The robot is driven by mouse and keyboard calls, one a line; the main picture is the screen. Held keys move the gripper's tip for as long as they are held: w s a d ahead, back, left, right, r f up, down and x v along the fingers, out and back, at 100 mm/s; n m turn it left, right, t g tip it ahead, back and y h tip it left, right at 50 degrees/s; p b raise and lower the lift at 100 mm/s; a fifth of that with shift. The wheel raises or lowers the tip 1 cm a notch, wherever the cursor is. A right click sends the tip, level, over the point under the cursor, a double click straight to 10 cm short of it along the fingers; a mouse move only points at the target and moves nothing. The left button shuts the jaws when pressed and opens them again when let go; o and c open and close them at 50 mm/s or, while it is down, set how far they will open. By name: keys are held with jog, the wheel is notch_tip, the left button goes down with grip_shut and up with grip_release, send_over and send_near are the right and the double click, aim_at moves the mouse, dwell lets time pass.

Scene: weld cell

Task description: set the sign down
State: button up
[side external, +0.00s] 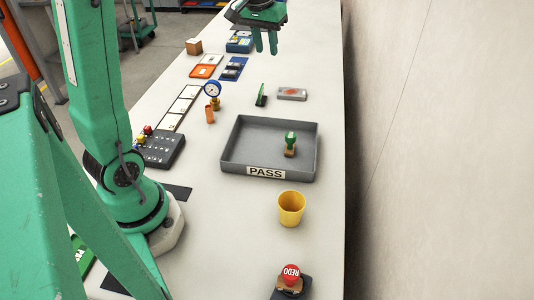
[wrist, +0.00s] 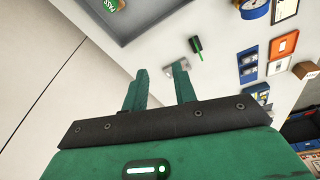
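A small green sign (side external: 262,95) stands upright on the bench behind the grey tray, seen nearly edge-on, so its face cannot be read. It also shows as a dark green upright piece in the wrist view (wrist: 196,45), beyond the fingertips. My gripper (side external: 266,50) is above the far part of the bench, farther back than the sign and apart from it. In the wrist view my gripper (wrist: 161,67) has its two fingers apart with nothing between them.
A grey tray (side external: 228,143) labelled PASS holds a green-topped stamp (side external: 290,144). A yellow cup (side external: 291,208) and a red REDO stamp (side external: 290,278) are nearer. A wall runs along the right.

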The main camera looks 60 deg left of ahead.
jog(key=s+d+m+t, duration=0.1)
jog(key=s+d+m, duration=0.1)
jog(key=s+d, duration=0.4)
jog(key=s+d+f+m+t, duration=0.1)
jog(key=s+d, duration=0.5)
jog(key=s, duration=0.7)
jog(key=shift+s+d+m+t+h, duration=0.35)
jog(key=shift+m+t, duration=0.35)
jog(key=shift+m, duration=0.4)
